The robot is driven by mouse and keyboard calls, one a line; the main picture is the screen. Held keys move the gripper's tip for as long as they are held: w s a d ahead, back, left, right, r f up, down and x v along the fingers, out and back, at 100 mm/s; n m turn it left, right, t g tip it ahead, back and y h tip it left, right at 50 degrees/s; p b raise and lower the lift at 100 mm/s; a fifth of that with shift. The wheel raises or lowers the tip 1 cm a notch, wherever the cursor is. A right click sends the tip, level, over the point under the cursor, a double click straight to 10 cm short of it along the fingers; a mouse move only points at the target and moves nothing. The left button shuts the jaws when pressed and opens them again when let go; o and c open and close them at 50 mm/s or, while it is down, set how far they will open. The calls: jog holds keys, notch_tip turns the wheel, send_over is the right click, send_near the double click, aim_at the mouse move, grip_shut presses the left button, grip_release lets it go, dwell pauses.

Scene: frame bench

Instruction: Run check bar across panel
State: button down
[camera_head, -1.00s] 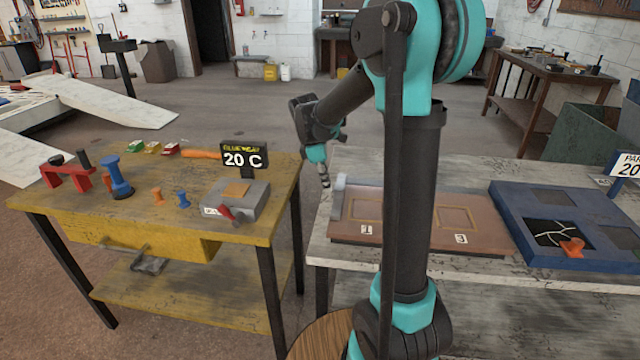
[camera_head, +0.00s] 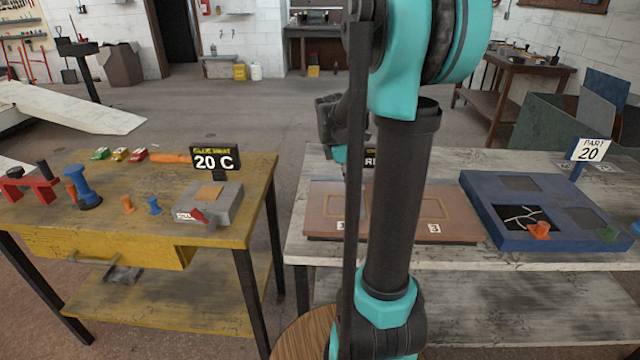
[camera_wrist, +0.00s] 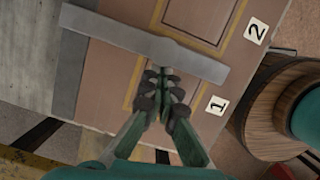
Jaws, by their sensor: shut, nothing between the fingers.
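The brown panel (camera_head: 400,232) lies on the pale bench, with yellow-outlined rectangles and number tags. In the wrist view the panel (camera_wrist: 112,92) shows tags 1 and 2. A flat grey bar (camera_wrist: 110,32), which I take as the check bar, lies across it at a slant, over the framed areas. My gripper (camera_wrist: 164,76) is shut and empty, its fingertips at the bar's near edge; I cannot tell whether they touch. In the head view my arm hides the fingertips and the bar.
The yellow bench (camera_head: 110,217) at left holds red and blue tools and a grey box (camera_head: 222,205). A floor gap separates the benches.

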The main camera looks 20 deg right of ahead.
jog(key=s+d, duration=0.3)
jog(key=d, duration=0.6)
jog(key=s+d, duration=0.3)
jog(key=d, duration=0.7)
jog(key=s+d, duration=0.3)
jog(key=d, duration=0.6)
jog(key=shift+s+d, duration=0.15)
jog(key=shift+d, duration=0.2)
jog(key=shift+a, duration=0.25)
jog(key=a, duration=0.4)
jog(key=shift+w+r, duration=0.35)
jog(key=shift+w, duration=0.05)
jog(key=v, duration=0.9)
jog(key=shift+r, duration=0.2)
